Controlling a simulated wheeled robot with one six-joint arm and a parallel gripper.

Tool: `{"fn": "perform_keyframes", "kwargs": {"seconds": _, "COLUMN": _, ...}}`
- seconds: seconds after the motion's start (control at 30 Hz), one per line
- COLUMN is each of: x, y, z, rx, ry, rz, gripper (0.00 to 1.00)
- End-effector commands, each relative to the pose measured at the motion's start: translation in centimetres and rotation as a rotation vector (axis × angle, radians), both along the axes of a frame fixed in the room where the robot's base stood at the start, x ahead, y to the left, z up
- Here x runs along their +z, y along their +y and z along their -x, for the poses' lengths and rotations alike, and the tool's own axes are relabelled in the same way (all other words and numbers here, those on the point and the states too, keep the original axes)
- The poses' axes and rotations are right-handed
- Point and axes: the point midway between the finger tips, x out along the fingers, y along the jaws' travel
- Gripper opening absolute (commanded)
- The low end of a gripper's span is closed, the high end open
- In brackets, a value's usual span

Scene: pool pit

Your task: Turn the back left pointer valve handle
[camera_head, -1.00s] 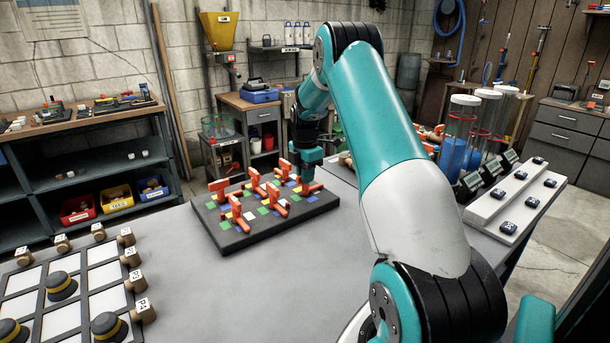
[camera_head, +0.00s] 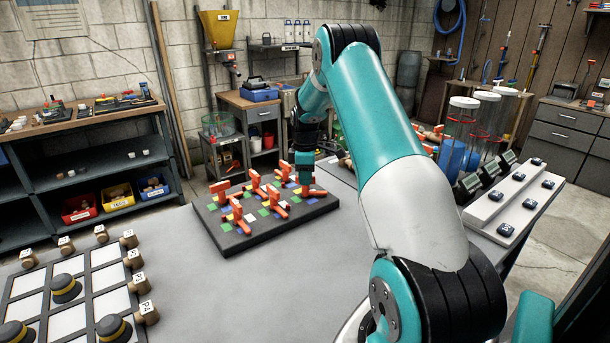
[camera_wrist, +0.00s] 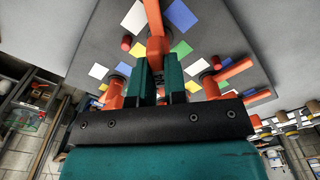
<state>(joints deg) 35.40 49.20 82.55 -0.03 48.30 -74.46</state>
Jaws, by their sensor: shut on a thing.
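A dark board (camera_head: 225,246) with colored squares carries several orange valve handles, such as one at its left (camera_head: 220,187) and one in the middle (camera_head: 272,190). My gripper (camera_head: 305,181) points down at the board's far right corner in the head view. It is shut on an orange valve handle (camera_head: 305,191), mostly hidden there by the fingers. In the wrist view this handle (camera_wrist: 158,48) shows between and beyond the teal fingers (camera_wrist: 160,85). Other orange handles stand close on both sides, at the left (camera_wrist: 115,88) and right (camera_wrist: 212,84). I cannot tell which one is the back left.
A framed white panel (camera_head: 75,296) with dark pucks lies at the front left. A white stepped rack (camera_head: 490,212) with dark blocks and clear tubes (camera_head: 460,122) stand at the right. The grey tabletop (camera_head: 240,295) before the board is clear.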

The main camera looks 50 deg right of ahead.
Motion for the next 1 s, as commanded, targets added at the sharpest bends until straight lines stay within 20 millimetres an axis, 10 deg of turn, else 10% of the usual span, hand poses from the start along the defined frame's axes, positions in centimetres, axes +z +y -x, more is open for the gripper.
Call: {"fn": "perform_keyframes", "kwargs": {"seconds": 1.0, "x": 0.19, "y": -0.08, "z": -0.09, "rx": -0.965, "ry": -0.004, "rz": 0.002, "gripper": 0.0}}
